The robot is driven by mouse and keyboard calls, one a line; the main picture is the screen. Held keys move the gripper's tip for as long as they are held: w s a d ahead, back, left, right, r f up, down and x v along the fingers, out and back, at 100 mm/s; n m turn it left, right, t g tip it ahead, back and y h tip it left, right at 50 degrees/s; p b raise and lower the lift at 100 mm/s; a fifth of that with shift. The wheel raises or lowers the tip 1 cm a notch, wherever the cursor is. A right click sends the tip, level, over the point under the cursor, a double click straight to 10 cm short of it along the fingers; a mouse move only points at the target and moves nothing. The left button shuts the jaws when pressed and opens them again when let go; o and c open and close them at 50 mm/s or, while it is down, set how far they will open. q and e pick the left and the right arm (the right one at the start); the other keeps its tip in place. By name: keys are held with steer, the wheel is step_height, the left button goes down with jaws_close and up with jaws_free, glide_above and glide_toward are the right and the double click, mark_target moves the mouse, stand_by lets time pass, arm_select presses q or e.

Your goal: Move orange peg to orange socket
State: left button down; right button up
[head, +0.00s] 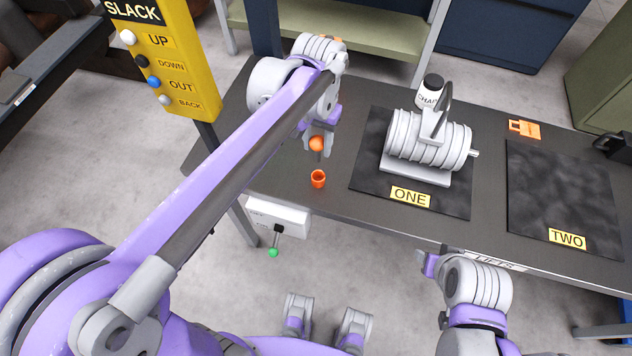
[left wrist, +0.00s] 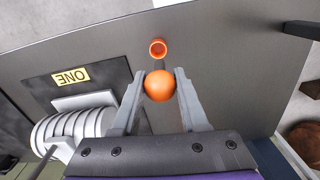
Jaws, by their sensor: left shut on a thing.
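The orange peg (head: 317,144) has a round orange head with a thin grey shaft below it. My left gripper (head: 319,138) is shut on the head and holds the peg above the table. In the left wrist view, the peg head (left wrist: 158,86) sits between the two fingers of my left gripper (left wrist: 160,76).
A grey ribbed drum (head: 430,140) stands on the black mat marked ONE (head: 365,188). The mat marked TWO (head: 560,190) is bare. An orange padlock-shaped piece (head: 524,128) lies behind it. A yellow SLACK panel (head: 155,60) stands at the left.

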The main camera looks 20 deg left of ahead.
mark_target(319, 160)
arm_select(q)
steer(key=f, duration=0.5)
steer(key=shift+d+f, duration=0.1)
steer(key=shift+d, duration=0.1)
steer(key=shift+f+b, duration=0.45)
steer(key=shift+f, duration=1.65)
steer(key=shift+f, duration=0.2)
steer(key=shift+c, duration=2.2)
jaws_free()
steer(key=shift+r, duration=0.1)
